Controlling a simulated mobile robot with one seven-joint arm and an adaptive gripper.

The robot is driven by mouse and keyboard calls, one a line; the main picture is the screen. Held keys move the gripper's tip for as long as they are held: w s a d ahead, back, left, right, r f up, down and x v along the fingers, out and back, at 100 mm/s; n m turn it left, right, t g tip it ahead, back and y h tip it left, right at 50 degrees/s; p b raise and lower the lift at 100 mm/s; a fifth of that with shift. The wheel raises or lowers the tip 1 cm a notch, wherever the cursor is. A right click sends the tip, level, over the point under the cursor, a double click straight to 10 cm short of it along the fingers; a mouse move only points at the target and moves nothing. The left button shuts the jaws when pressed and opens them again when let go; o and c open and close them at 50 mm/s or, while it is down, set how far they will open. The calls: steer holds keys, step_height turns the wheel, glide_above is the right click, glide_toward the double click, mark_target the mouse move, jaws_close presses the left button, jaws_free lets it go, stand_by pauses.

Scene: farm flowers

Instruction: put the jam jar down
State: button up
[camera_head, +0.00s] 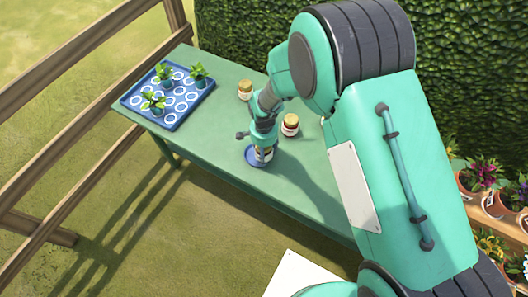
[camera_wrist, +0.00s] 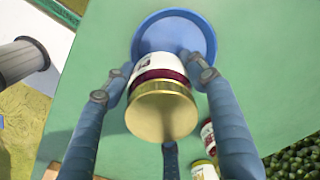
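The jam jar (camera_wrist: 162,108) has a gold lid, a dark red band and a white label. In the wrist view it is between the blue-grey fingers of my gripper (camera_wrist: 157,66), which look shut on its sides. A round blue saucer (camera_wrist: 203,27) lies beyond the jar's lower end. In the head view my gripper (camera_head: 264,148) points down at the saucer (camera_head: 250,160) near the table's front edge, with the jar mostly hidden by the fingers. I cannot tell whether the jar's base touches the saucer.
The green table (camera_head: 215,125) also bears two gold-lidded jars, one behind my gripper (camera_head: 245,90) and one to its right (camera_head: 290,125). A blue tray (camera_head: 181,118) with small plants and white rings stands at the left. The table is clear between tray and saucer.

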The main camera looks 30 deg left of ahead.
steer(key=shift+o, duration=1.4)
step_height(320, 180, up, 13)
steer(key=shift+p, duration=1.25)
